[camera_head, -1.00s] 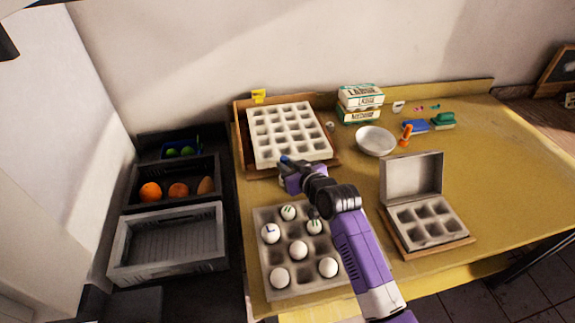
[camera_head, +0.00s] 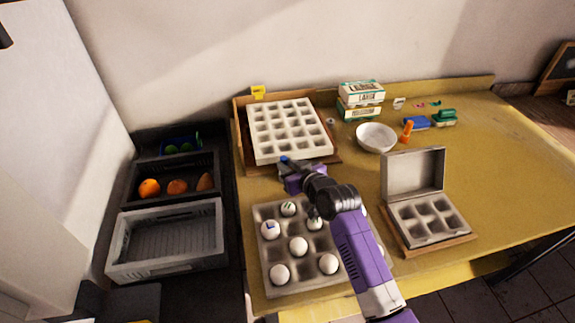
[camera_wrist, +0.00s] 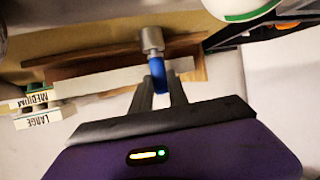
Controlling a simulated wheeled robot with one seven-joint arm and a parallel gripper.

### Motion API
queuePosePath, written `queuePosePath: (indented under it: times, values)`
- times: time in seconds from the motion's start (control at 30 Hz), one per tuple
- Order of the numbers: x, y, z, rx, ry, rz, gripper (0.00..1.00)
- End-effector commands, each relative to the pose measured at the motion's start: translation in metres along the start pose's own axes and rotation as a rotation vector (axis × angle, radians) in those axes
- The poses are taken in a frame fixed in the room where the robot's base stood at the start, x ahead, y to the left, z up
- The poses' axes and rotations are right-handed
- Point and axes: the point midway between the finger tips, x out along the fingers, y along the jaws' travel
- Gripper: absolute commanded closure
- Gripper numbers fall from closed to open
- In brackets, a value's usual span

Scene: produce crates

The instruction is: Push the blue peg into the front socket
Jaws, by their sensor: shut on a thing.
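The blue peg (camera_wrist: 157,76) is between the two fingers of my gripper (camera_wrist: 160,92) in the wrist view. My gripper is shut on it. The peg's far end meets or overlaps a grey metal cylinder (camera_wrist: 151,40), which looks like a socket; I cannot tell whether the peg has entered it. In the head view a bit of the blue peg (camera_head: 284,158) shows at the tip of my gripper (camera_head: 288,164), by the front edge of the wooden stand (camera_head: 322,166) under the empty egg tray (camera_head: 290,157). The socket is not clear in the head view.
A tray with several eggs (camera_head: 264,285) lies below my arm. An open grey carton (camera_head: 412,171) stands to the right, a white bowl (camera_head: 375,137) behind it. Egg boxes (camera_head: 360,99) are at the back. Crates (camera_head: 165,235) stand left. The table's right side is clear.

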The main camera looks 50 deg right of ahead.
Motion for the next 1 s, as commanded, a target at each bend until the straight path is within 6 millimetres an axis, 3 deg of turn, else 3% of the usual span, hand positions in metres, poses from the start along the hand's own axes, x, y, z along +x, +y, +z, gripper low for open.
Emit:
queuePosePath:
  times: [0.5, 1.0]
  values:
    - [-0.008, 0.000, -0.019, 0.000, 0.001, 0.000, 1.00]
    - [-0.008, 0.000, -0.019, 0.000, 0.001, 0.000, 1.00]
